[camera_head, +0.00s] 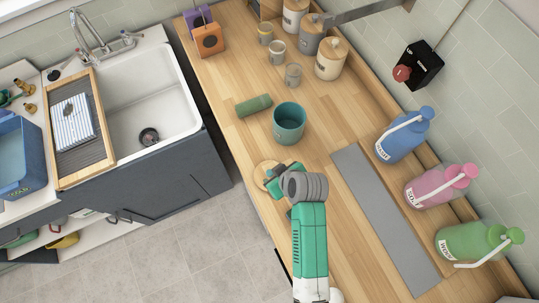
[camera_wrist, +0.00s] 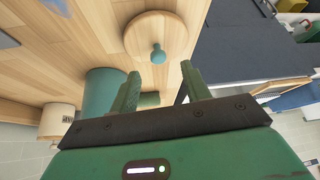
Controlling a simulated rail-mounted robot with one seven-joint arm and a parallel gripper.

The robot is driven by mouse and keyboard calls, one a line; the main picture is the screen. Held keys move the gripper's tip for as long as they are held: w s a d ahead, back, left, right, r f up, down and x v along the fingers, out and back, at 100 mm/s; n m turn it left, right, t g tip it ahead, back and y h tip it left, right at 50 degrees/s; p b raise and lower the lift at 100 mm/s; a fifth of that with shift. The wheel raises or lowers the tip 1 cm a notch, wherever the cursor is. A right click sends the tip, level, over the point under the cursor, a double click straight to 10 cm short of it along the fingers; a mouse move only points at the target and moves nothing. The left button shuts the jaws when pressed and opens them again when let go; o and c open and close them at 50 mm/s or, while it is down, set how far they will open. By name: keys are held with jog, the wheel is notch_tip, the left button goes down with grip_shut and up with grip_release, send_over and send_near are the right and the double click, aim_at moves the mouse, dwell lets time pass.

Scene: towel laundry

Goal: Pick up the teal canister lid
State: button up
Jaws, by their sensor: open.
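The teal canister lid (camera_head: 264,168) is a round pale-wood disc lying on the wooden counter near its front edge. In the wrist view the lid (camera_wrist: 150,28) shows its teal knob (camera_wrist: 158,54) facing my gripper. My gripper (camera_wrist: 160,72) is open and empty, with the knob just beyond the space between its fingertips. In the head view my gripper (camera_head: 271,181) is over the lid and hides part of it. The open teal canister (camera_head: 289,122) stands behind the lid; it also shows in the wrist view (camera_wrist: 102,90).
A green roll (camera_head: 253,105) lies left of the canister. A grey mat (camera_head: 385,220) and blue (camera_head: 402,140), pink (camera_head: 438,190) and green (camera_head: 475,243) bottles are on the right. Lidded canisters (camera_head: 331,62) stand at the back. The sink (camera_head: 150,100) is left of the counter.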

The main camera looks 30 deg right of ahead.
aim_at(270, 173)
jog(key=x, duration=0.5)
jog(key=shift+w+f, duration=0.15)
jog(key=shift+w, duration=0.1)
grip_shut()
